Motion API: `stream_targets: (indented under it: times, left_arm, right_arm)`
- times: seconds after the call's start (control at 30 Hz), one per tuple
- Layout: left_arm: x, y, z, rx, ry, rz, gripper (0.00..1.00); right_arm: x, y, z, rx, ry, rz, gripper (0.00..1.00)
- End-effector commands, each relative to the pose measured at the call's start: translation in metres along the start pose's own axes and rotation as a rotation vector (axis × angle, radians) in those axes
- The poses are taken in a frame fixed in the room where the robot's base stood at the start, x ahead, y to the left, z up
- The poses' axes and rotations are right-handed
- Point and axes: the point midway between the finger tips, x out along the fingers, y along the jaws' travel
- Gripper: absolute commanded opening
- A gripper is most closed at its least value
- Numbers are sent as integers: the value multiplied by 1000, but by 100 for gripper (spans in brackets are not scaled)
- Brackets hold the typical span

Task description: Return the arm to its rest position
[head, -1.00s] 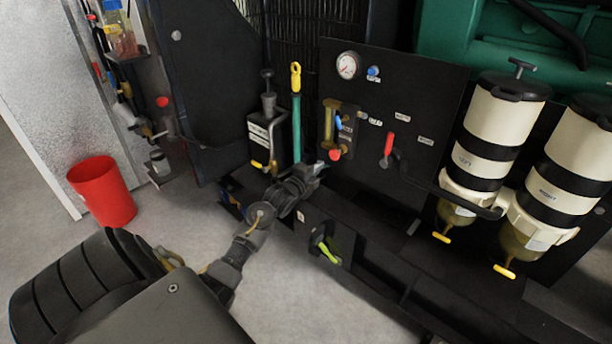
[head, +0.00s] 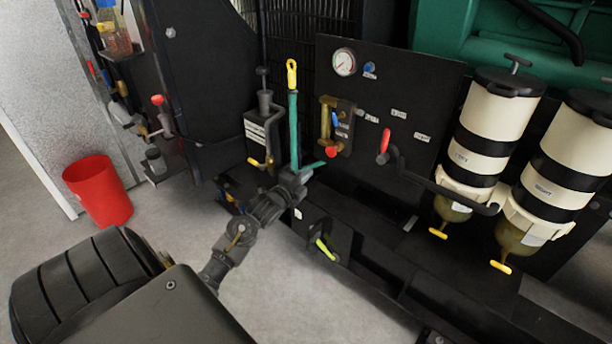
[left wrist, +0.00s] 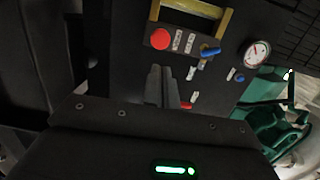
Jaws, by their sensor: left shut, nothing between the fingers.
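My left arm comes in from the lower left of the head view. Its gripper (head: 304,174) is in front of the black panel's lower left, close to the foot of the green tube with the yellow ring handle (head: 292,74). From the head view I cannot tell whether it touches the tube. In the left wrist view the two grey fingers (left wrist: 160,82) are together with nothing between them, below the red knob (left wrist: 160,38) and blue lever (left wrist: 210,51). My right gripper is in neither view.
The black panel (head: 375,80) carries a gauge (head: 343,62) and a red-handled lever (head: 384,146). Two cream filter housings (head: 494,118) stand at the right. A red bin (head: 99,190) stands on the open floor at the left.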

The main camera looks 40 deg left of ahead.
Motion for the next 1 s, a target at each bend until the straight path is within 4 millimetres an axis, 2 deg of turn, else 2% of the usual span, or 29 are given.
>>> stream_targets:
  times: [0.53,0.67,0.77,0.87,0.9,1.0]
  left_arm:
    - [0,0,0,-1,0,1,0]
    - [-1,19,-2,-41,-2,42,0]
    - [-7,63,-8,-136,-13,135,0]
    - [-25,131,-19,-278,-42,277,0]
    - [-36,161,-24,-339,-60,339,0]
    - [-74,233,-40,-483,-120,492,0]
  right_arm:
    - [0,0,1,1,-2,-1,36]
    - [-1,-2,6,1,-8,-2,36]
    - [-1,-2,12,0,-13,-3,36]
    - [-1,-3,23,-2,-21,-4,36]
    - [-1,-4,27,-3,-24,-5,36]
    - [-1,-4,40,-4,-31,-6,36]
